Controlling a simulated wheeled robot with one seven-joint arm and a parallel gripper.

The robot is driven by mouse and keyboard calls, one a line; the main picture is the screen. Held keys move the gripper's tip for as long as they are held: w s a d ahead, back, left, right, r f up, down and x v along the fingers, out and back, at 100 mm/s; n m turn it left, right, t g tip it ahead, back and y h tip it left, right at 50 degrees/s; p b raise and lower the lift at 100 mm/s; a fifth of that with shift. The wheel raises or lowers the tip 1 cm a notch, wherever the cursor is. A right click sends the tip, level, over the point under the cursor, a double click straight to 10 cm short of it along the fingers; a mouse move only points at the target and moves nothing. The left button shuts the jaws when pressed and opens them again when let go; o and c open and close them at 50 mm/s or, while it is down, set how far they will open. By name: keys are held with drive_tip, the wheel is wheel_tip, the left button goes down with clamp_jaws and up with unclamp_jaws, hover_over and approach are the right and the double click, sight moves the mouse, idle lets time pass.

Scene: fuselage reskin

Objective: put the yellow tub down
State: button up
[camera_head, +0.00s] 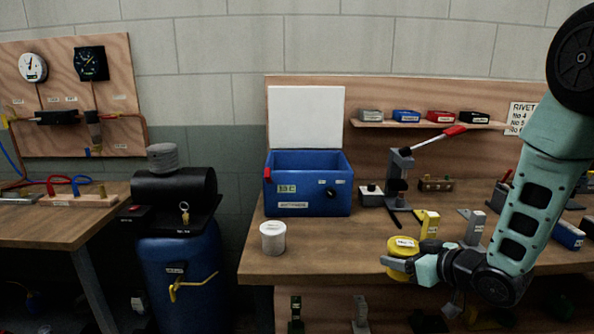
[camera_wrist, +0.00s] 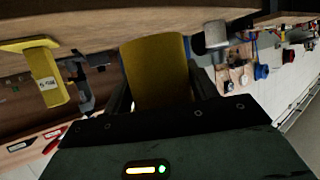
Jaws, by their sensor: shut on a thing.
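The yellow tub (camera_head: 402,245) is a short round tub with a white label on top. In the head view it is at the front edge of the wooden workbench (camera_head: 330,250), right of centre. My gripper (camera_head: 396,263) is shut on it from the right, with a grey finger across its front. In the wrist view the yellow tub (camera_wrist: 157,72) stands between the two dark fingers. I cannot tell whether its base touches the bench top.
A white tub (camera_head: 273,238) stands at the bench's left front. A yellow bracket (camera_head: 428,224) and a grey bracket (camera_head: 475,228) stand just behind my gripper. A blue box (camera_head: 309,196) and a red-handled press (camera_head: 400,178) are farther back. Bare bench top lies between the white and yellow tubs.

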drive_tip(key=s+d+f+m+t+h, duration=0.1)
drive_tip(key=d+f+m+h, duration=0.2)
drive_tip(key=f, duration=0.4)
drive_tip(key=s+d+f+m+t+h, duration=0.1)
drive_tip(key=d+f+m+h, duration=0.2)
drive_tip(key=d+f, duration=0.3)
drive_tip(key=shift+s+f+h, duration=0.35)
drive_tip(key=shift+f+h, duration=0.25)
drive_tip(key=shift+f, duration=0.2)
drive_tip(key=shift+d, duration=0.1)
